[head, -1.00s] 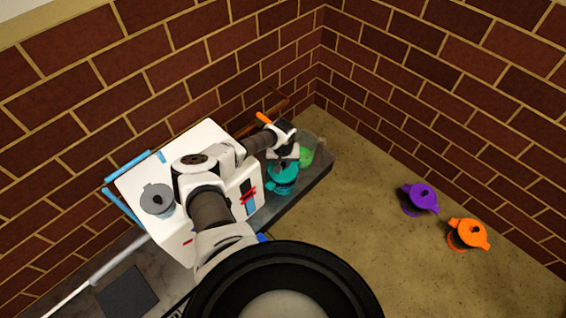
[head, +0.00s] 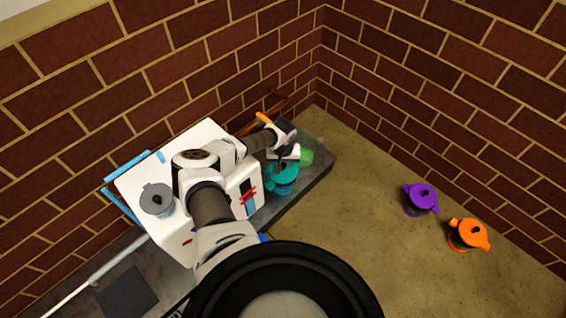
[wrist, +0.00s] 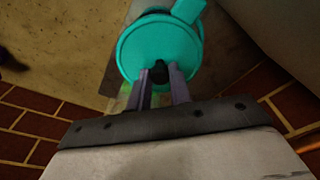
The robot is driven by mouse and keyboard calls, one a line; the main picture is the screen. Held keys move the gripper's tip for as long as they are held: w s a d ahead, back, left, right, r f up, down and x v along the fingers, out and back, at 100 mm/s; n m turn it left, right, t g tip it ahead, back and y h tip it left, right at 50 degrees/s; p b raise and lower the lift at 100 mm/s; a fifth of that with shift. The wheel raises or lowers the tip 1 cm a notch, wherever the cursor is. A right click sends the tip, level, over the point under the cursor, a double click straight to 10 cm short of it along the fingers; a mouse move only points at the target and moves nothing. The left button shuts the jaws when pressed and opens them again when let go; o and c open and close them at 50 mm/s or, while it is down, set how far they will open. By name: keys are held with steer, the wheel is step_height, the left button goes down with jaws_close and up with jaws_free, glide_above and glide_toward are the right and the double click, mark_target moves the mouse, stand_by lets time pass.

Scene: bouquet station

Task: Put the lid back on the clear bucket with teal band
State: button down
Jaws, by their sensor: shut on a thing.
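The teal lid (head: 284,172) has a black knob and a side tab. In the wrist view the lid (wrist: 150,50) fills the upper middle. My gripper (wrist: 162,75) is shut on the lid's knob, one finger on each side; it shows in the head view (head: 284,160) over the lid. The teal-banded bucket (head: 280,189) shows just below the lid in the head view, mostly hidden by it. I cannot tell whether the lid rests fully on the rim or hovers just above it.
A clear container with green contents (head: 306,156) stands close behind the lid on the dark counter (head: 300,196). A purple-lidded bucket (head: 421,197) and an orange-lidded bucket (head: 467,236) stand at the right. Brick walls close the back.

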stand_by(0.4)
steer(key=c, duration=0.7)
jaws_free()
steer(key=shift+r, duration=0.1)
step_height(320, 180, up, 7)
steer(key=p, duration=0.8)
jaws_close()
stand_by(0.5)
